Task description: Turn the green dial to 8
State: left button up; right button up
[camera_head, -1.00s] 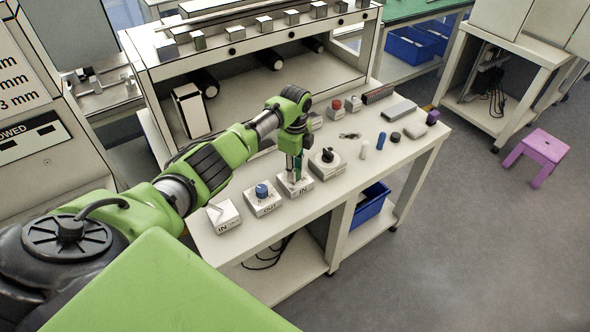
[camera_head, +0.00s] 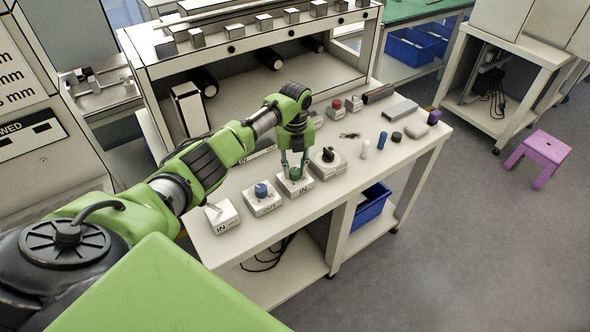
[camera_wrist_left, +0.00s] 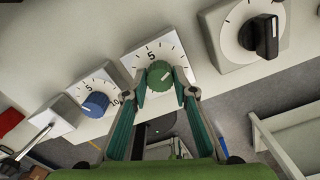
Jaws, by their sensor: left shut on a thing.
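The green dial (camera_wrist_left: 159,75) sits on a white box (camera_wrist_left: 183,68) with a scale; a 5 is readable on the scale. It also shows in the head view (camera_head: 295,174), on the box marked IN. My left gripper (camera_head: 295,171) points down over the dial from above. In the wrist view its two fingers (camera_wrist_left: 160,86) are shut on the dial, one on each side. I cannot read which number the dial points to. My right gripper is not in view.
A blue dial (camera_head: 261,190) on its box marked OUT is to the left, and a switch box (camera_head: 223,217) is further left. A black knob (camera_head: 327,155) on a larger box is close on the right. Small items lie along the table's right part.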

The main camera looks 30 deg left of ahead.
aim_at(295, 170)
pick_arm(q)
jog(key=shift+m, duration=1.2)
jog(key=o, duration=1.1)
notch_tip(295, 170, up, 12)
jog(key=shift+r, duration=0.1)
